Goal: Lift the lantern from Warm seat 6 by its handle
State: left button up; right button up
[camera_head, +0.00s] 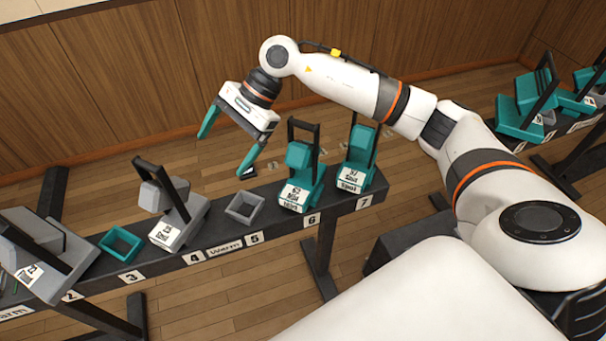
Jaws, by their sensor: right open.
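The Warm rail (225,247) runs across the view with numbered seats. At the 6 label stands a teal lantern (299,156) with a white label and an upright dark handle (316,142). My right gripper (229,141) is open and empty, with teal fingers pointing down. In the picture it is to the left of the seat 6 lantern and apart from it, above the empty grey frame near seat 5. My left gripper is not in view.
A similar teal lantern (358,148) stands close by at seat 7. Grey lanterns stand at left (177,218) and far left (50,262). Empty frames, grey (245,208) and teal (121,244), sit on the rail. More teal lanterns (518,108) stand on another rail at right.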

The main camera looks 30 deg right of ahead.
jog(key=d+r+n+h, duration=0.1)
jog(key=d+h, duration=0.2)
jog(key=d, duration=0.4)
notch_tip(320, 180, up, 3)
jog(key=n+h, duration=0.1)
jog(key=h, duration=0.4)
send_over(303, 128)
jog(key=shift+w+r, duration=0.1)
jog(key=f, duration=0.2)
jog(key=f+p, duration=0.1)
jog(key=d+f+p, duration=0.1)
jog(key=f, duration=0.1)
jog(key=shift+f, duration=0.35)
jog(key=f+p, duration=0.2)
jog(key=f, duration=0.3)
jog(key=shift+w+a+f+p, duration=0.15)
jog(key=shift+w+f+p, duration=0.1)
jog(key=shift+p, duration=0.15)
jog(key=shift+f, duration=0.25)
jog(key=c, duration=2)
jog(key=shift+w+r, duration=0.1)
jog(key=shift+w, duration=0.05)
grip_shut()
jog(key=shift+r, duration=0.15)
